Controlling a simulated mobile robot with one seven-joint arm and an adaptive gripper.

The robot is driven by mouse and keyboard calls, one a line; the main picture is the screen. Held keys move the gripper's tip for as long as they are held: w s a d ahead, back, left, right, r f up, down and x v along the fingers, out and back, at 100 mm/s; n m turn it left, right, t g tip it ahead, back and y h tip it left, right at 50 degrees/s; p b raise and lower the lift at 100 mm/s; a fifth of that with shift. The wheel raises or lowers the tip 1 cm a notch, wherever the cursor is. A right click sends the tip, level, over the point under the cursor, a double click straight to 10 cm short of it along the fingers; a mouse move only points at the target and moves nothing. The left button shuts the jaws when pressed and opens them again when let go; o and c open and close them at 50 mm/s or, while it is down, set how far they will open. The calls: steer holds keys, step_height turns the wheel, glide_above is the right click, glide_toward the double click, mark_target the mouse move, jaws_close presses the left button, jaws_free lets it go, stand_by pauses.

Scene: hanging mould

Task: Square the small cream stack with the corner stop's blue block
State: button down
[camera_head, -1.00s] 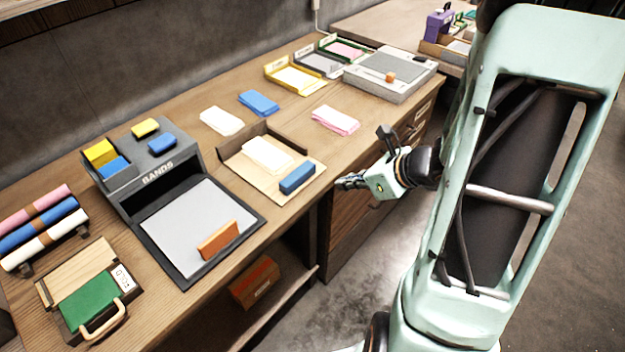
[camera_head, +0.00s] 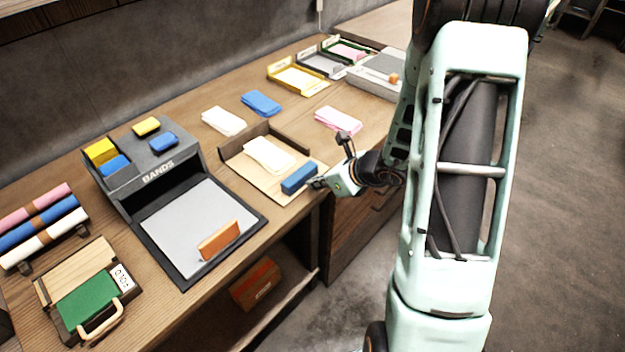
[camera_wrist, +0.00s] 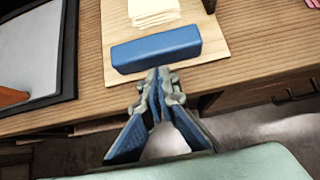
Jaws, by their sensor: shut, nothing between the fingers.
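The small cream stack (camera_head: 269,155) lies on the light wooden board of the corner stop (camera_head: 240,171), with its layers fanned unevenly. It also shows at the top of the wrist view (camera_wrist: 154,12), partly cut off. The blue block (camera_head: 299,178) lies near the board's front right edge, apart from the stack. In the wrist view the blue block (camera_wrist: 156,49) lies crosswise between the stack and my gripper. My gripper (camera_head: 316,183) is shut and empty at the near side of the block. Its fingertips (camera_wrist: 158,74) look very close to the block; I cannot tell whether they touch.
Left of the board is a grey pad (camera_head: 190,225) with an orange block (camera_head: 219,241) and the BANDS box (camera_head: 160,165). Cream (camera_head: 224,121), blue (camera_head: 261,103) and pink (camera_head: 338,120) stacks lie behind and to the right. The bench's front edge runs under my gripper.

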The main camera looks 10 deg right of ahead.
mark_target(296, 171)
steer(key=shift+w+a, duration=0.35)
steer(key=shift+w, duration=0.1)
steer(key=w+a, duration=0.1)
steer(key=w, duration=0.1)
steer(key=w+a+b, duration=0.1)
steer(key=w+a, duration=0.1)
steer(key=shift+w+a+f, duration=0.1)
steer(key=shift+w+a, duration=0.05)
steer(key=shift+w, duration=0.05)
steer(key=shift+w+a+b, duration=0.2)
steer(key=shift+w+b, duration=0.1)
steer(key=shift+w+a+r, duration=0.1)
steer(key=shift+r, duration=0.15)
